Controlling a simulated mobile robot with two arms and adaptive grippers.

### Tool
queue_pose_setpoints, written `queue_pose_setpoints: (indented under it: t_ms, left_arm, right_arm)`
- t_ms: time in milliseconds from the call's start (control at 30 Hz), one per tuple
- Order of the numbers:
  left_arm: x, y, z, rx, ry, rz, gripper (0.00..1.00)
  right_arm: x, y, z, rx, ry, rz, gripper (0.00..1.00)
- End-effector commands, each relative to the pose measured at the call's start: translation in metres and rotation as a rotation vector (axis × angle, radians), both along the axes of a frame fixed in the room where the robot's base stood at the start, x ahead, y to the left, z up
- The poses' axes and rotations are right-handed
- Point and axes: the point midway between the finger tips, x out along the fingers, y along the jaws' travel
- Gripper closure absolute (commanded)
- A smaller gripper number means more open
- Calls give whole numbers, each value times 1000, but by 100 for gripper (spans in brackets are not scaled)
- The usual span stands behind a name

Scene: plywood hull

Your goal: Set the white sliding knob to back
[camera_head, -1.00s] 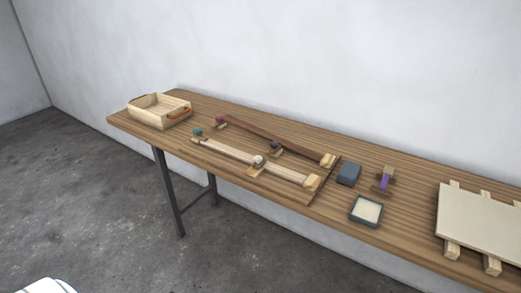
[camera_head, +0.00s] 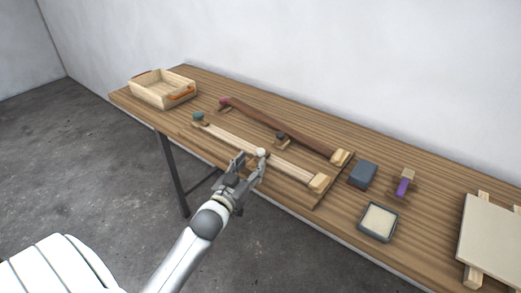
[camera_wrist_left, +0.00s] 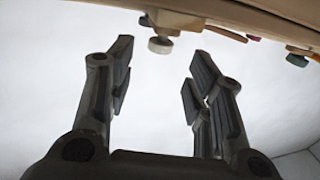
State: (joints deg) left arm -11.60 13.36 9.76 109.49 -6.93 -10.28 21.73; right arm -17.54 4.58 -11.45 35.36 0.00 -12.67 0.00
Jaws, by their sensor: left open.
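The white sliding knob (camera_head: 261,152) sits on the light wooden rail (camera_head: 232,139), a bit past its middle toward the right end block. My left gripper (camera_head: 251,166) is open at the table's front edge, its fingertips close to the knob. In the left wrist view the white knob (camera_wrist_left: 160,45) shows near the top, between the two fingers and just beyond their tips. Nothing is between the fingers' pads. Whether a finger touches the knob I cannot tell. My right gripper is out of view.
A dark rail (camera_head: 255,116) with a dark knob (camera_head: 281,136) runs behind. A teal piece (camera_head: 198,117) and a light block (camera_head: 319,182) mark the front rail's ends. A wooden box (camera_head: 150,92) stands left; a blue-grey block (camera_head: 362,174), small tray (camera_head: 378,222) and purple-handled item (camera_head: 402,187) lie right.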

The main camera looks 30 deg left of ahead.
Motion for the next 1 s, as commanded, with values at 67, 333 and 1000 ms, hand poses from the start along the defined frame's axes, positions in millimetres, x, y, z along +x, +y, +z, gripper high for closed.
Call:
queue_pose_setpoints:
  t_ms: [67,333,1000]
  left_arm:
    - [16,2,2,0,-2,0,52]
    - [56,8,0,0,1,0,52]
    - [71,10,-1,0,1,0,73]
  right_arm:
    - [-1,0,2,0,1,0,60]
    - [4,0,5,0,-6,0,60]
    - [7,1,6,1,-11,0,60]
